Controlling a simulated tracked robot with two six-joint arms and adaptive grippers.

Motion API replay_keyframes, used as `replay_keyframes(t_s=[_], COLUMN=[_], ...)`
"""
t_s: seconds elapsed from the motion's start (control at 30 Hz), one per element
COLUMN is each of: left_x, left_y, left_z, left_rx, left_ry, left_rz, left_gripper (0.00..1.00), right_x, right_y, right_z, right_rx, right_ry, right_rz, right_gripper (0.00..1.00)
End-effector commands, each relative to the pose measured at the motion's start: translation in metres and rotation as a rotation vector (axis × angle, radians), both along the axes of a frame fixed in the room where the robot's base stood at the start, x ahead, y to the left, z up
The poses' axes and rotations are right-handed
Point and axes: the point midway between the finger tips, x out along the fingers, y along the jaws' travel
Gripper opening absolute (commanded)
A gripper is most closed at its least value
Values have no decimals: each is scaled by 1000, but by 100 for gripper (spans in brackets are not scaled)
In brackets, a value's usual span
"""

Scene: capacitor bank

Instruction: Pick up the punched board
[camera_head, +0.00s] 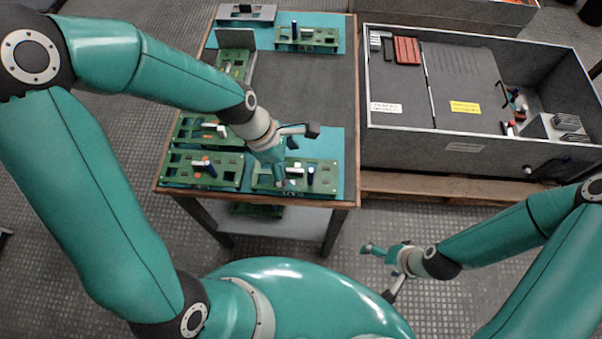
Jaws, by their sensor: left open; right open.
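Several green boards with cut-out openings lie on the table; I cannot tell which one is the punched board. One green board (322,180) lies at the table's front right, with small upright parts on it. Another green board (175,172) lies to its left, and a third green board (187,128) lies behind that one, partly hidden by my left arm. My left gripper (299,157) is open above the front right board and hides part of it; I cannot tell whether it touches. My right gripper (380,272) is open and empty, low in front of the table.
More green boards (307,42) and a grey part (246,13) sit at the table's far end. A large grey open case (470,151) stands on a pallet to the right. Bare dark tabletop (310,90) lies mid-table. A green board (256,210) is on the lower shelf.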

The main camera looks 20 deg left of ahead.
Motion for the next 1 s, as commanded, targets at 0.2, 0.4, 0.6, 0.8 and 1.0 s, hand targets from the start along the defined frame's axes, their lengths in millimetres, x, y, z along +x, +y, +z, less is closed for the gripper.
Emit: replay_keyframes(t_s=[0.2,0.4,0.6,0.8,1.0], left_x=[1,2,2,2,2], left_y=[-9,-9,-9,-9,-9], left_z=[-23,-24,-23,-23,-22], left_rx=[2,1,1,1,2], left_ry=[2,0,-1,-1,-2], left_rz=[-2,0,0,1,0], left_gripper=[96,96,70,50,50], right_x=[0,0,0,0,0], right_y=[0,0,0,0,0], right_z=[-4,-4,-4,-4,-3], right_rx=[0,0,0,0,0], right_ry=[0,0,0,0,0], right_rz=[0,0,0,0,0], right_gripper=[100,100,100,100,100])
